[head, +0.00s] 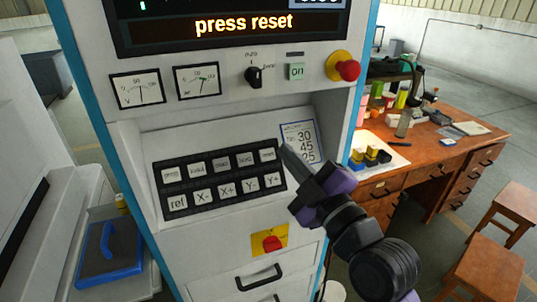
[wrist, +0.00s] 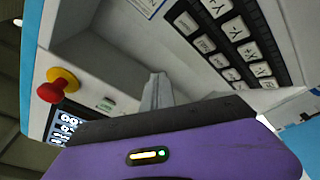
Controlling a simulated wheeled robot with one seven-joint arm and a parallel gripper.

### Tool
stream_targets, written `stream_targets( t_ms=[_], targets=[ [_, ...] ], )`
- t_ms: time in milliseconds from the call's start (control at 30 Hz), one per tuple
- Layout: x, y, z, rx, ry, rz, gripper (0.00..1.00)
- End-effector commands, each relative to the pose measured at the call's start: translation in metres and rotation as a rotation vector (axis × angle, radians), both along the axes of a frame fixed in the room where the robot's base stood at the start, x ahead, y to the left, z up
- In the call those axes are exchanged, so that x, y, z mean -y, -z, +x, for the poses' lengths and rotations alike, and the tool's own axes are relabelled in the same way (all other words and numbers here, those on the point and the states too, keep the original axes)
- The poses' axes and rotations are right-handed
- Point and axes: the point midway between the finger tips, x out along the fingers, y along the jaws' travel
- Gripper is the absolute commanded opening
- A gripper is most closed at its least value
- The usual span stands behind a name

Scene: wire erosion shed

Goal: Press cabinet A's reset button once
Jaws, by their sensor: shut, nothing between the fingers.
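The cabinet (head: 215,125) is white with blue edges; no letter A shows on it. Its screen (head: 243,24) reads "press reset". The sloped black keypad (head: 220,180) has two rows of pale keys. In the wrist view the closed fingers (wrist: 157,92) point at the panel recess, with the keypad (wrist: 228,38) to the upper right. Contact cannot be told.
Above the keypad are two dials (head: 136,90), a black knob (head: 254,76), a green "on" button (head: 296,71) and a red mushroom button (head: 348,70). A red knob on a yellow plate (head: 270,240) sits below. A cluttered wooden desk (head: 440,150) stands right.

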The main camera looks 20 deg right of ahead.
Motion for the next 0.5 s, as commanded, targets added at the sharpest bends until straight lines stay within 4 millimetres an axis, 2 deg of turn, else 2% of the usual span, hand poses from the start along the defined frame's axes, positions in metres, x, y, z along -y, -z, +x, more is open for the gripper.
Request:
stream_targets(
  t_ms=[167, 500],
  targets=[
    [0.0, 0.009, 0.01, 0.0, 0.0, 0.001, 0.0],
    [0.0, 0.035, 0.046, -0.002, 0.0, 0.001, 0.0]
  ],
)
